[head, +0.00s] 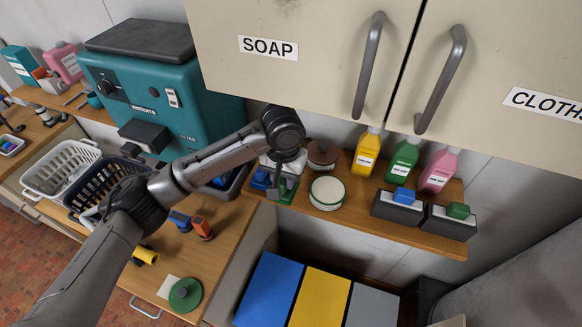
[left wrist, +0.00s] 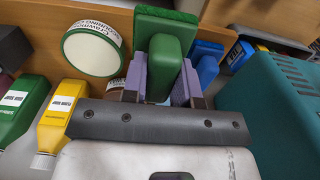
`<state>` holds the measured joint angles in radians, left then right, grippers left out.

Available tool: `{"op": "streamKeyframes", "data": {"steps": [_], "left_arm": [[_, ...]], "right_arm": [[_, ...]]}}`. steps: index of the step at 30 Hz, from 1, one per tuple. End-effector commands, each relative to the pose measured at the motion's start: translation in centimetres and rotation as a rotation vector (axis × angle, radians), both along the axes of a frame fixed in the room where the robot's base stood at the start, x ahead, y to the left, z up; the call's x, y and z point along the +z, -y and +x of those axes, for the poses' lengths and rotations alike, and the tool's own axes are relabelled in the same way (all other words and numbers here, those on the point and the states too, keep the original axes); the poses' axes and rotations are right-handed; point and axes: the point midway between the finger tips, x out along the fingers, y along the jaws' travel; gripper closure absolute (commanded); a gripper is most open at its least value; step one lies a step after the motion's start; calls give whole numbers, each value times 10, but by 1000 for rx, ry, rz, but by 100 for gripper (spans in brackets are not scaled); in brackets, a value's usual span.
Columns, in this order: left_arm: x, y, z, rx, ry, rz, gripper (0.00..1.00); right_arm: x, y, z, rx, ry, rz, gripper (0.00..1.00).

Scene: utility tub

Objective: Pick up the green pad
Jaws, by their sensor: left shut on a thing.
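The green pad (left wrist: 166,22) is a flat green block with a raised green handle (left wrist: 163,66), seen in the left wrist view. My left gripper (left wrist: 161,82) is shut on that handle with its purple-lined fingers on either side. In the head view my left gripper (head: 276,184) is at the left end of the wooden shelf, and a green edge of the pad (head: 289,189) shows beside it. The gripper hides much of the pad, and I cannot tell whether it touches the shelf. My right gripper is not in view.
A round green-rimmed tin (head: 327,193) stands close to the right. Yellow (head: 367,153), green (head: 403,161) and pink (head: 440,170) bottles stand on the shelf (head: 350,222). The cupboard (head: 310,75) overhangs, and a teal machine (head: 165,95) stands left.

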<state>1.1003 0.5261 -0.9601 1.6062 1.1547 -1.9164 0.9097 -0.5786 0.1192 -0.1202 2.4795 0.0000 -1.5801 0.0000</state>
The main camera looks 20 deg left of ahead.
Motion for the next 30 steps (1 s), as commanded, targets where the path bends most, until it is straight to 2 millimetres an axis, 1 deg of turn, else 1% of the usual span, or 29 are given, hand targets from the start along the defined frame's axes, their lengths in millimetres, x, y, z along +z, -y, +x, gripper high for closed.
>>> {"op": "streamKeyframes", "data": {"steps": [1,6,12,15,18,21,25,30], "left_arm": [[-2,0,-14,-3,1,-1,98],[-1,1,-55,-4,1,-1,98],[0,2,-95,-2,2,1,98],[0,3,-110,-1,1,1,98],[0,4,-122,-1,1,0,98],[0,4,-130,1,2,0,98],[0,4,-136,1,1,0,98],[0,4,-138,1,0,-1,98]], "right_arm": [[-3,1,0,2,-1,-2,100],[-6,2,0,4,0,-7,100],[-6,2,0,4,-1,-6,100],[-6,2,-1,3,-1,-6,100],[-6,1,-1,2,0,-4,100],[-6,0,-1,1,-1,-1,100],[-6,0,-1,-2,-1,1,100],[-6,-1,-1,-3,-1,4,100]]}}
